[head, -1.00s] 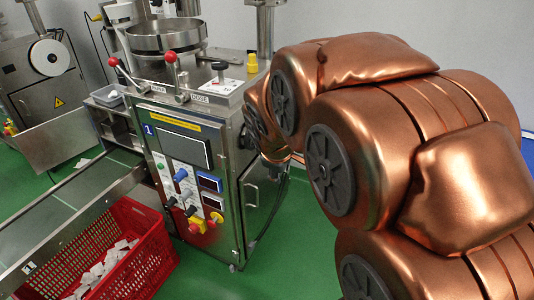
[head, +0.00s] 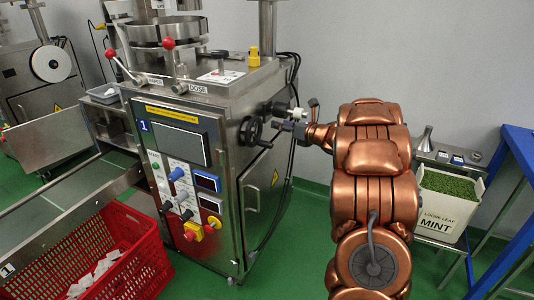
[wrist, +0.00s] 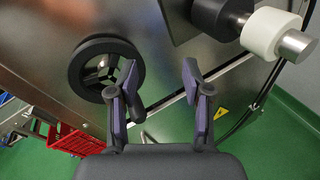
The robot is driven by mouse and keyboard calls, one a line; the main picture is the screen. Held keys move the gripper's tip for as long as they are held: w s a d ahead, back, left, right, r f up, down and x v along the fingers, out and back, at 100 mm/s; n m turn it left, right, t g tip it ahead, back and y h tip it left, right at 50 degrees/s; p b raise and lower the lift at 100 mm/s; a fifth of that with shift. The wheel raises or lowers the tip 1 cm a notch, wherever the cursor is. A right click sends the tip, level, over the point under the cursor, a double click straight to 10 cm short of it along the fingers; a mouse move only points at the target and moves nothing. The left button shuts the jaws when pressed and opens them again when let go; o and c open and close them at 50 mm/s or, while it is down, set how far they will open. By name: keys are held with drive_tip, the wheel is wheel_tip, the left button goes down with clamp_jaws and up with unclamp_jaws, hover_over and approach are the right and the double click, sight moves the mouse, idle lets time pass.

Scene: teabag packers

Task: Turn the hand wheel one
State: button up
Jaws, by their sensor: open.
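The hand wheel (head: 251,131) is a dark ring with spokes on the right side panel of the steel machine marked 1 (head: 190,150). In the wrist view the hand wheel (wrist: 83,72) is at upper left, its spoked hub showing. My gripper (head: 278,127) is just right of the wheel in the head view. In the wrist view my gripper (wrist: 160,85) is open and empty, its left finger overlapping the wheel's right rim in the picture. I cannot tell whether that finger touches the rim.
A white roller (wrist: 271,33) and a black roller (wrist: 220,16) stick out right of the wheel. A red crate (head: 120,250) holds white packets at the left. A "Loose leaf mint" box (head: 443,214) stands at right on a metal shelf. Green floor is clear between.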

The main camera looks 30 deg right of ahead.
sight(267, 145)
drive_tip(key=s+a+f+n+y+b, duration=0.2)
drive_tip(key=s+f+n+y, duration=0.4)
drive_tip(key=n, duration=0.1)
drive_tip(key=shift+g, duration=0.3)
drive_tip(key=shift+p+x, duration=0.5)
drive_tip(key=shift+x, duration=3.45)
drive_tip(key=shift+f, duration=0.1)
clamp_jaws()
